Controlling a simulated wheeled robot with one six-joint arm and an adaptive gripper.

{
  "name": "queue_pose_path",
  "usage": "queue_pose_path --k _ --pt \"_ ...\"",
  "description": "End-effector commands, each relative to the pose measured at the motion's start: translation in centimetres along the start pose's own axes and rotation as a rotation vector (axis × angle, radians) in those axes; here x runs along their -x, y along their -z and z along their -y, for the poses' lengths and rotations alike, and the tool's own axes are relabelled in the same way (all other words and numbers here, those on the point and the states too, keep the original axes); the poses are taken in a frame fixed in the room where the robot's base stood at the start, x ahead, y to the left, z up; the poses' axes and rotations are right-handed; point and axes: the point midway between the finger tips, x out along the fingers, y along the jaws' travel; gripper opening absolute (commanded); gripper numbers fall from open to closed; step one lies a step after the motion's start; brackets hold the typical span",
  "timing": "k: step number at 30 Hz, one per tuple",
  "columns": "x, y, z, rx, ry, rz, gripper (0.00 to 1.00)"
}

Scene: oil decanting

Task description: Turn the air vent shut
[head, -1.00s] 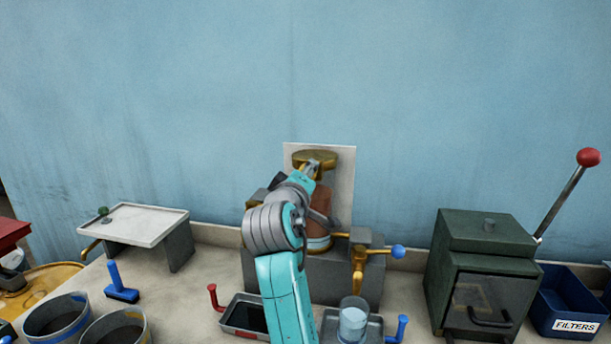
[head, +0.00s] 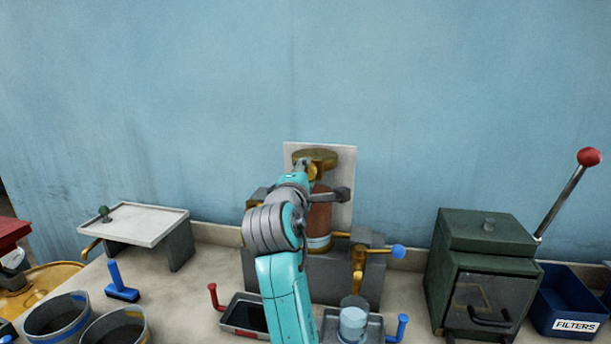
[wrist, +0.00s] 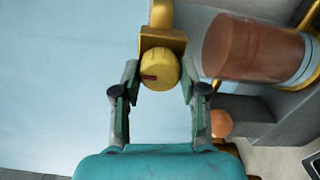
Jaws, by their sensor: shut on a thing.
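The air vent is a round yellow knob (wrist: 160,65) with a dark red mark, under a brass fitting (wrist: 161,14). In the wrist view the mark points to the left. My gripper (wrist: 159,80) has one finger on each side of the knob and is shut on it. In the head view the knob (head: 312,171) is partly hidden by my gripper, just in front of the brass cap (head: 316,156) of the tall vessel.
The reddish-brown vessel (head: 320,215) stands right beside my wrist. Below are a blue-handled brass tap (head: 358,262), a glass beaker (head: 353,322) and a red-handled tray (head: 243,317). A dark green box (head: 488,245) with a red-knobbed lever stands at right.

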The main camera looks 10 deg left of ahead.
Motion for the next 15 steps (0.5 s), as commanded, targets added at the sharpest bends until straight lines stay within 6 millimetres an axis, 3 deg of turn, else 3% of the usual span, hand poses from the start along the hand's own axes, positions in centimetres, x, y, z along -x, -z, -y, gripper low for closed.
queue_pose_path --k 15 --pt "0.01 0.11 0.09 0.037 0.001 -0.002 0.08"
